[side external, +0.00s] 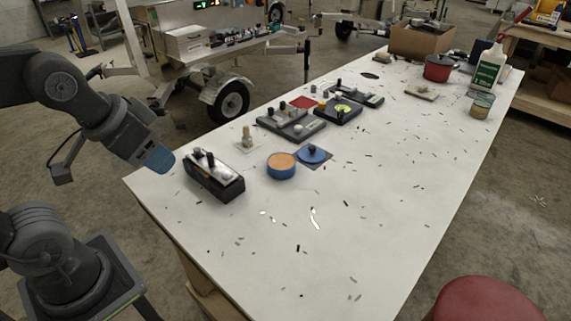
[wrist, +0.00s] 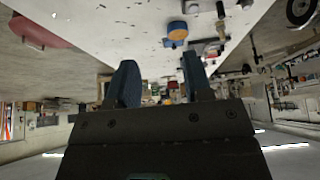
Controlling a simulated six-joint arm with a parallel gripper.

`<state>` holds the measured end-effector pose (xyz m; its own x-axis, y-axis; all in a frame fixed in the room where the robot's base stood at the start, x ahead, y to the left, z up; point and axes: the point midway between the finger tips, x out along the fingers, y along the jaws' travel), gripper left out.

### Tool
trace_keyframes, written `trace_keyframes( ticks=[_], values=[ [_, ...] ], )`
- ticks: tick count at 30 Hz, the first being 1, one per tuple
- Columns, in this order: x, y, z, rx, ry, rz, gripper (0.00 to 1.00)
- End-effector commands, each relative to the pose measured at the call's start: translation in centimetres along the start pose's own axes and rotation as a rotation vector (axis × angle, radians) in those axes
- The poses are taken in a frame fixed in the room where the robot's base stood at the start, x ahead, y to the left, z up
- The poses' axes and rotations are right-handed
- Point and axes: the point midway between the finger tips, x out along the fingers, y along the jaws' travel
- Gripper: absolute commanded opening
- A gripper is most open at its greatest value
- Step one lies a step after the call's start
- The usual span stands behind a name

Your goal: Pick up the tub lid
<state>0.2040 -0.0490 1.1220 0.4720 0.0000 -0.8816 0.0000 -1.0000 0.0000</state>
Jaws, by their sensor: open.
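The tub lid (side external: 314,157) is a blue disc with a dark knob, lying on a thin grey square at mid-table in the side view. An open blue tub (side external: 281,168) with an orange inside stands just left of the lid. My gripper (side external: 160,159) hangs off the table's left corner, well left of the lid. Its two blue fingers are apart with nothing between them in the wrist view (wrist: 160,80).
A black box with a light top (side external: 214,183) stands between my gripper and the tub. A small pale block with a peg (side external: 247,141) and several grey fixtures (side external: 291,124) lie behind. Metal chips litter the white table (side external: 370,215); its front is otherwise clear.

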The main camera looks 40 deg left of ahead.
Motion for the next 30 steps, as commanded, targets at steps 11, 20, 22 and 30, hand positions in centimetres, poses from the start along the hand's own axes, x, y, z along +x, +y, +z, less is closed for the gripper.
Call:
trace_keyframes(
  ticks=[11,20,22,30],
  values=[
    [0.00,0.00,0.00,0.000,0.000,0.000,0.46],
    [0.00,0.00,0.00,0.000,0.000,0.000,0.71],
    [0.00,0.00,0.00,0.000,0.000,0.000,0.78],
    [0.00,0.00,0.00,0.000,0.000,0.000,1.00]
  ],
)
